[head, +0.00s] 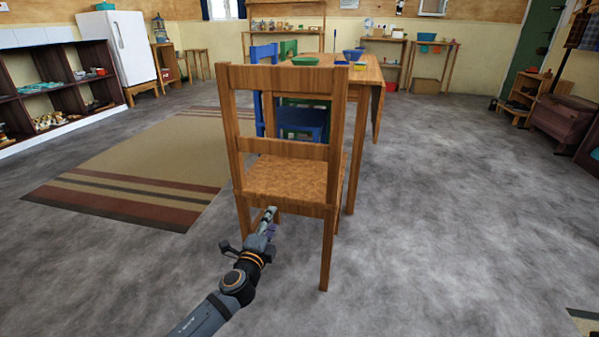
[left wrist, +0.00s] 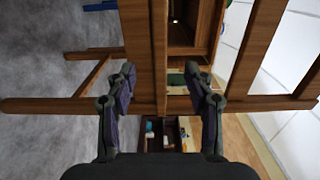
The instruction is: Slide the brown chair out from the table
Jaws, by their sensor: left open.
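The brown chair (head: 285,180) stands upright with its back toward me, at the near end of the wooden table (head: 367,72). My left gripper (head: 269,221) is low behind the chair, just under the rear edge of the seat, near the rear left leg. In the left wrist view, my open left gripper (left wrist: 162,78) has one finger on each side of a brown wooden part of the chair (left wrist: 140,45). I cannot tell whether either finger touches it. My right gripper is not in view.
A blue chair (head: 305,118) stands at the table's left side, with a green one behind it. Bowls (head: 352,54) sit on the table. A striped rug (head: 150,165) lies to the left.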

